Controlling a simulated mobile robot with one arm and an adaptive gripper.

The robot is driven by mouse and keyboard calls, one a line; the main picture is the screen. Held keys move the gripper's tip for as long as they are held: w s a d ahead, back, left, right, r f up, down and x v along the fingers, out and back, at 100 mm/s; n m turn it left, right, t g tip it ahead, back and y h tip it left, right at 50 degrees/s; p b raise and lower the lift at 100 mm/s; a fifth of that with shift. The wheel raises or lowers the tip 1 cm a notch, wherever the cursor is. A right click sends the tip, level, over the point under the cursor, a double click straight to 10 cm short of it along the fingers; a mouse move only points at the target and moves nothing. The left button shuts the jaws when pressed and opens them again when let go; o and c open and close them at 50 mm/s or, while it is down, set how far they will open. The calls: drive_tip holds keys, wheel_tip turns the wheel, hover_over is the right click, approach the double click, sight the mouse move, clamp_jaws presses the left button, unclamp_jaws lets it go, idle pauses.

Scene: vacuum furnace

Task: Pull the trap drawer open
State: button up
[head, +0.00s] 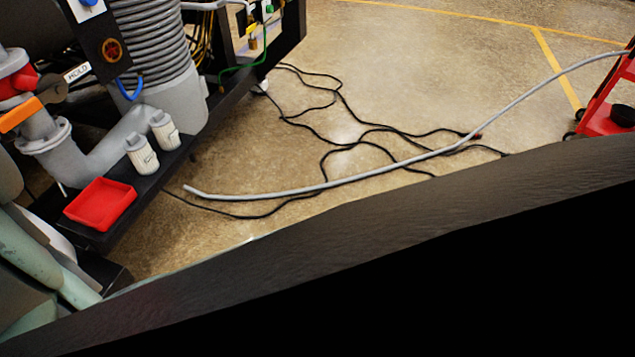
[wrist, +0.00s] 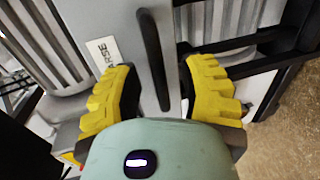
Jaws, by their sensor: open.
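In the wrist view, my gripper (wrist: 160,75) has two stepped yellow fingers standing apart. A long dark bar handle (wrist: 150,45) runs between them, with gaps showing on both sides, on a light grey panel (wrist: 128,18). A white label (wrist: 103,50) left of the handle shows the letters "ARSE", the rest cut off or hidden. I take this panel for the trap drawer front, but its edges are not clear. The handle's lower end comes close to my gripper's green body. In the head view, neither the handle nor my gripper can be made out.
Ribbed grey parts (wrist: 55,50) and dark bars flank the panel. In the head view, a black ledge holds a red tray (head: 100,204) and two white bottles (head: 141,154). A grey hose (head: 330,186) and black cables (head: 345,120) lie across the floor. A red cart (head: 605,115) stands right.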

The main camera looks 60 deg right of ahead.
drive_tip(key=shift+o, duration=0.4)
clamp_jaws()
drive_tip(key=shift+s, duration=0.1)
drive_tip(key=f+p+v, duration=0.3)
drive_tip(key=p+v, duration=0.1)
drive_tip(key=v, duration=1.1)
drive_tip(key=shift+s+d, duration=0.15)
drive_tip(key=shift+s, duration=0.4)
drive_tip(key=shift+c, duration=0.4)
unclamp_jaws()
